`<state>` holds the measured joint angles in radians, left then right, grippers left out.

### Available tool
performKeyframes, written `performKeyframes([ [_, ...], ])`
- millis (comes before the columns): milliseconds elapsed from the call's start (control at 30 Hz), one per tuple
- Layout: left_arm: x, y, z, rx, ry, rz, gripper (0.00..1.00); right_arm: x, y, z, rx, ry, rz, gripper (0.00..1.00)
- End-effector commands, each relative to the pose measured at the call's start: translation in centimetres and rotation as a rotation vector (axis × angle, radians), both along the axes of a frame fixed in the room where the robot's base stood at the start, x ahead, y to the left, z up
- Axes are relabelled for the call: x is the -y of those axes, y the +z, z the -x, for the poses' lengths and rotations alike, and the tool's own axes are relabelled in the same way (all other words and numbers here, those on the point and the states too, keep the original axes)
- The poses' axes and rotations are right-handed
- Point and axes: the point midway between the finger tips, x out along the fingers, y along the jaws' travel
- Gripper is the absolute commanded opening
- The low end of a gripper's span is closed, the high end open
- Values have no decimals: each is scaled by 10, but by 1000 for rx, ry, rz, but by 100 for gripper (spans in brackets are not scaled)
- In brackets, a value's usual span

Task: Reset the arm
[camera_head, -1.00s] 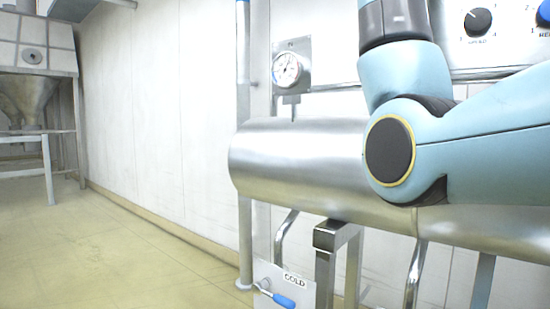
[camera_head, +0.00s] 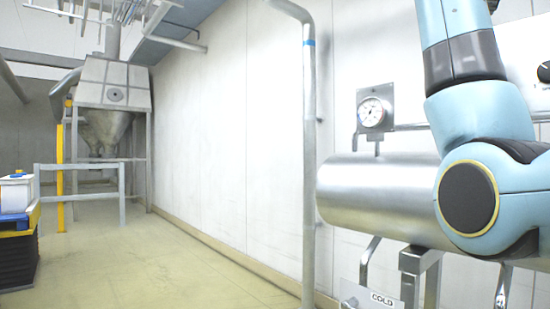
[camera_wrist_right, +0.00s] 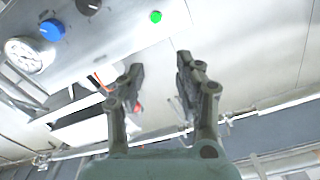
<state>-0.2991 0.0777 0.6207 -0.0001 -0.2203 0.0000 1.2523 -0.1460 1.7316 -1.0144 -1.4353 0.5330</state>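My right arm (camera_head: 487,130) shows as light blue links at the right of the head view, in front of a steel cylinder, and its gripper is outside that view. In the right wrist view my right gripper (camera_wrist_right: 160,82) has its two dark fingers apart with nothing between them. Beyond the fingers is a metal control panel (camera_wrist_right: 105,35) with a green button (camera_wrist_right: 155,17), a blue knob (camera_wrist_right: 52,30) and a black knob (camera_wrist_right: 88,6). My left gripper is in neither view.
A horizontal steel cylinder (camera_head: 380,195) with a gauge (camera_head: 372,113) above it stands along the wall. A vertical pipe (camera_head: 309,170) is left of it. A hopper (camera_head: 110,95) stands far left. A white box (camera_head: 16,193) sits at the left edge. The floor (camera_head: 165,265) between is clear.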

Motion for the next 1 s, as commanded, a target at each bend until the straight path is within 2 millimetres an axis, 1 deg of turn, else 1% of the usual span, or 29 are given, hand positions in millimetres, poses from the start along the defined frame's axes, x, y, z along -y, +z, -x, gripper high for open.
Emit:
performKeyframes([
  [33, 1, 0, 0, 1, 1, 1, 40, 0, -10, -4, -18, 0, 0, 35],
  [167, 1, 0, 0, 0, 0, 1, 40, 1, -30, -11, -54, -2, 0, 35],
  [367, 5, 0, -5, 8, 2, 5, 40, 4, -70, -22, -124, -9, 4, 35],
  [467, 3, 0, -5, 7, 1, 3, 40, 6, -99, -30, -179, -13, 7, 35],
  [567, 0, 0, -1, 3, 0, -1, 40, 8, -135, -39, -250, -15, 11, 35],
  [600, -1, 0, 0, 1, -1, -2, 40, 9, -152, -44, -282, -13, 13, 35],
  [667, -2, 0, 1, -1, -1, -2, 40, 9, -179, -50, -334, -9, 15, 35],
  [767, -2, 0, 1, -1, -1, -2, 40, 10, -237, -61, -438, 7, 23, 35],
  [800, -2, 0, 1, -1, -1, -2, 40, 10, -265, -64, -489, 17, 29, 35],
  [867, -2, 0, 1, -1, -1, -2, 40, 10, -315, -69, -575, 40, 41, 35],
  [900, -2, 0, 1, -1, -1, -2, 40, 9, -349, -71, -634, 57, 49, 35],
  [967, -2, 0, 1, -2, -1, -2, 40, 8, -400, -70, -719, 90, 59, 35],
  [1000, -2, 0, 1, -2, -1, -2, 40, 7, -434, -68, -774, 113, 66, 35],
])
